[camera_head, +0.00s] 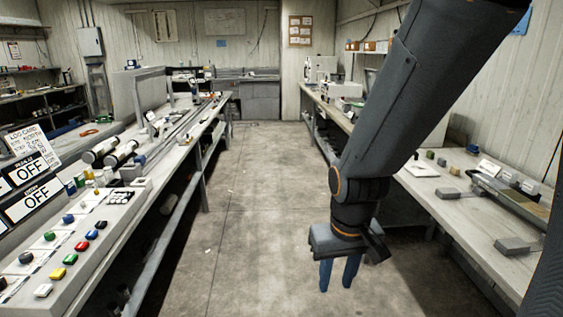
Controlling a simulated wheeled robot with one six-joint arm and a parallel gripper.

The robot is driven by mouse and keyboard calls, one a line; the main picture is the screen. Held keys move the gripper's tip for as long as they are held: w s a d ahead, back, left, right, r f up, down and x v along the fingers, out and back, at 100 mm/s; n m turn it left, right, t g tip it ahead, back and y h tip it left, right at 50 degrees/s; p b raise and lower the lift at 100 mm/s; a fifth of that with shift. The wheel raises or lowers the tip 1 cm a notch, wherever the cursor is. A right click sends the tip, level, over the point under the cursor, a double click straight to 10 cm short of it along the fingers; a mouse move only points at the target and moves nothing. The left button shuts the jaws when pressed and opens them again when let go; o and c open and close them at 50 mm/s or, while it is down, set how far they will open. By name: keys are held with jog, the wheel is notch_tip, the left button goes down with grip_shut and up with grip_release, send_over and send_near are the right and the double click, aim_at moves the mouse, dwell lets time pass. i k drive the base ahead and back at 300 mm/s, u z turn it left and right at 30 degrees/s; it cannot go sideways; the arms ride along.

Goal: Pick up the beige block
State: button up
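A row of small blocks stands on the right bench (480,222). The nearest of them, a tan block (455,170), looks most like the beige block, but it is too small to be sure of its colour. An olive block (430,154) and a greenish block (441,161) stand just behind it. My gripper (338,276) hangs over the floor aisle, left of the right bench, with its two blue fingers pointing down. The fingers are apart with nothing between them. It is well clear of the blocks.
The left bench (120,235) carries coloured buttons, OFF signs and cylinders. On the right bench, a long metal tray (515,197) and a grey block (512,246) lie near the blocks. The floor aisle (255,190) between the benches is clear.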

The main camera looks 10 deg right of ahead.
aim_at(455, 171)
jog(key=i, duration=1.75)
jog(key=z, duration=0.75)
jog(key=i, duration=0.95)
jog(key=z, duration=1.65)
jog(key=i, duration=0.85)
jog(key=z, duration=0.75)
